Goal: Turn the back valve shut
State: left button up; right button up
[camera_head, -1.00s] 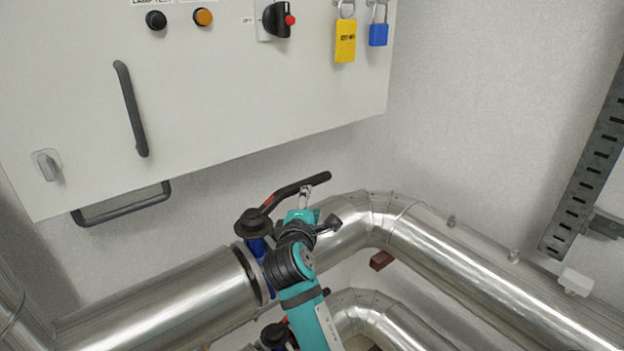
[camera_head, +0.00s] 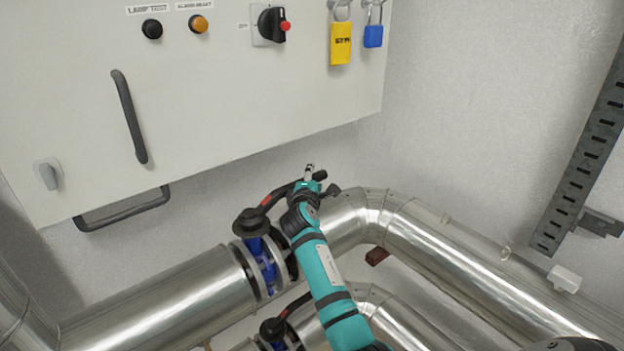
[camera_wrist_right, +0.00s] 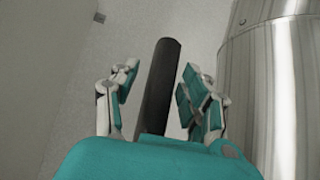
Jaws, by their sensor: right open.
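The back valve (camera_head: 262,262) is a blue valve body with a black top, set in the upper silver pipe. Its black lever handle (camera_head: 276,196) with a red band points up and right, and its end shows beyond my gripper. My right gripper (camera_head: 311,170) is at the far part of the lever. In the right wrist view the black lever (camera_wrist_right: 158,85) stands between the two open teal-padded fingers of that gripper (camera_wrist_right: 157,88), with gaps on both sides. My left gripper is not in view.
A front valve (camera_head: 274,336) sits on the lower pipe, partly hidden by my right arm. A grey cabinet (camera_head: 215,100) with knobs, a bar handle and padlocks hangs above. The upper pipe (camera_head: 470,262) bends away to the right. A slotted metal rail (camera_head: 580,165) stands at the right.

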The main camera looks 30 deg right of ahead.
grip_shut()
dwell(0.3)
jog(key=shift+d, duration=0.1)
